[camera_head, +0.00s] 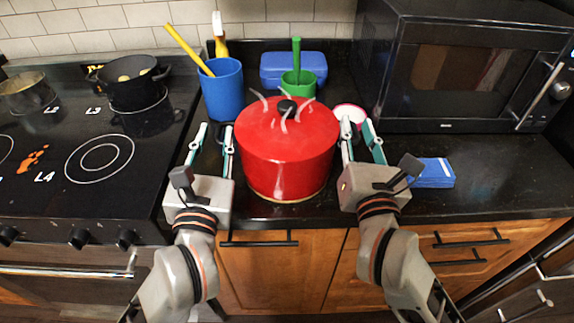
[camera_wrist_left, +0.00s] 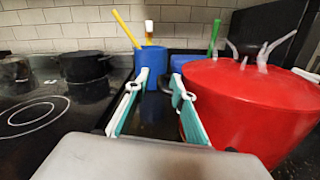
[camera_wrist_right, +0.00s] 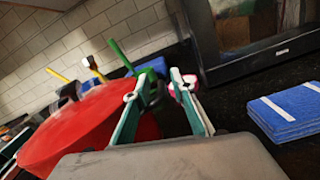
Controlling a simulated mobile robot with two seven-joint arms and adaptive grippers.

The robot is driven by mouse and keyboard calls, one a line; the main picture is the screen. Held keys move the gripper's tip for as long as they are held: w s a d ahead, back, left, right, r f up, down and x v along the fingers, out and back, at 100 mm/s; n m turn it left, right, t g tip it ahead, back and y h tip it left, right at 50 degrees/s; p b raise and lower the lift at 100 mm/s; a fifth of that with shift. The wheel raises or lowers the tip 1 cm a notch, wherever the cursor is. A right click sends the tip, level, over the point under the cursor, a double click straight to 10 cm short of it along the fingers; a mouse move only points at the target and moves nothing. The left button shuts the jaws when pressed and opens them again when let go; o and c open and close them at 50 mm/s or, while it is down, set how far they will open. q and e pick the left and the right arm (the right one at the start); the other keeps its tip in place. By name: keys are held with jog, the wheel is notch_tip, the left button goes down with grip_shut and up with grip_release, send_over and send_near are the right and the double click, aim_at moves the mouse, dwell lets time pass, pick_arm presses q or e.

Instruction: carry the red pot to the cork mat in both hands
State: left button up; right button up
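The red pot (camera_head: 285,160) stands upright on the black counter in the middle of the head view, lid on, with pale steam-like wisps above its black knob. My left gripper (camera_head: 212,128) is beside the pot's left side, fingers apart and pointing away from me. A dark part, perhaps a pot handle, shows near its fingertips in the left wrist view (camera_wrist_left: 160,82). My right gripper (camera_head: 358,126) is at the pot's right side, also with fingers apart; a dark part shows near its fingertips in the right wrist view (camera_wrist_right: 163,84). I cannot make out a cork mat; only a thin tan edge shows under the pot.
A blue cup (camera_head: 223,92) with utensils, a green cup (camera_head: 298,84) and a blue box (camera_head: 273,66) stand behind the pot. The stove (camera_head: 75,195), with a black pot (camera_head: 132,90), is left.

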jog(key=shift+s, duration=0.2)
pick_arm(q)
jog(key=s, duration=0.5)
jog(key=shift+f, duration=0.1)
pick_arm(e)
jog(key=s, duration=0.7)
jog(key=shift+f, duration=0.2)
jog(key=shift+s, duration=0.15)
